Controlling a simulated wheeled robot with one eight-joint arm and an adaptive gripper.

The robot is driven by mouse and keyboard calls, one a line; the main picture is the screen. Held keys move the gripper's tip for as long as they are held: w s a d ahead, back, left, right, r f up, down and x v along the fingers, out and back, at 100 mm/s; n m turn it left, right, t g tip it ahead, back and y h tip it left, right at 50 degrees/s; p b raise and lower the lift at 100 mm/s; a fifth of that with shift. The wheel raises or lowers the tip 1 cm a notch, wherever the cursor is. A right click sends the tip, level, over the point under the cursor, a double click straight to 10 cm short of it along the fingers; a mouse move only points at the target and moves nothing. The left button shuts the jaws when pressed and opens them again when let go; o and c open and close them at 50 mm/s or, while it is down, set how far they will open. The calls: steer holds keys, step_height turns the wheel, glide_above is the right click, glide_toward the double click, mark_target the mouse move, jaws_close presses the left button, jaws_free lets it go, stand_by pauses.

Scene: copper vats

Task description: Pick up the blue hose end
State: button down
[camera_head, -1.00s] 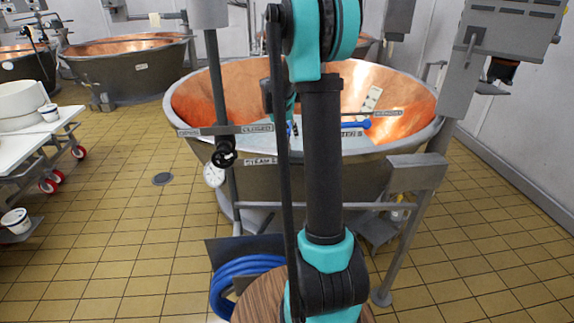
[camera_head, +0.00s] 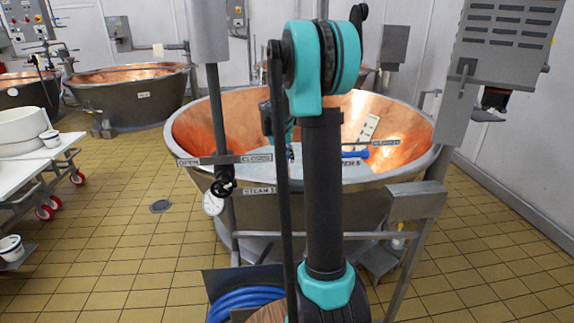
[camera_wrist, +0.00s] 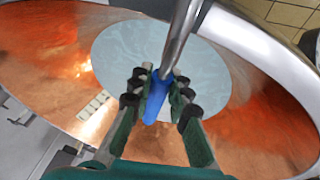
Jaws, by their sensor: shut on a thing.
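My gripper (camera_wrist: 158,86) shows in the wrist view, its two fingers closed on the blue hose end (camera_wrist: 156,98) from both sides. The blue piece meets a grey metal tube (camera_wrist: 178,42) running to the top of the picture. The large copper vat (camera_head: 192,122) lies below the gripper, with pale liquid (camera_wrist: 118,48) in it. In the head view, my arm hides the gripper. A short blue piece (camera_head: 354,154) shows above the vat beside my arm; I cannot tell there how it joins the hose.
A coil of blue hose (camera_head: 238,300) lies low in front of the vat. A post with a gauge (camera_head: 213,203) and a grey bracket (camera_head: 414,201) stand at its near side. A white table (camera_head: 45,160) is at left.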

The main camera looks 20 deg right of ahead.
step_height(320, 180, up, 18)
steer(key=shift+f, duration=0.2)
stand_by(0.4)
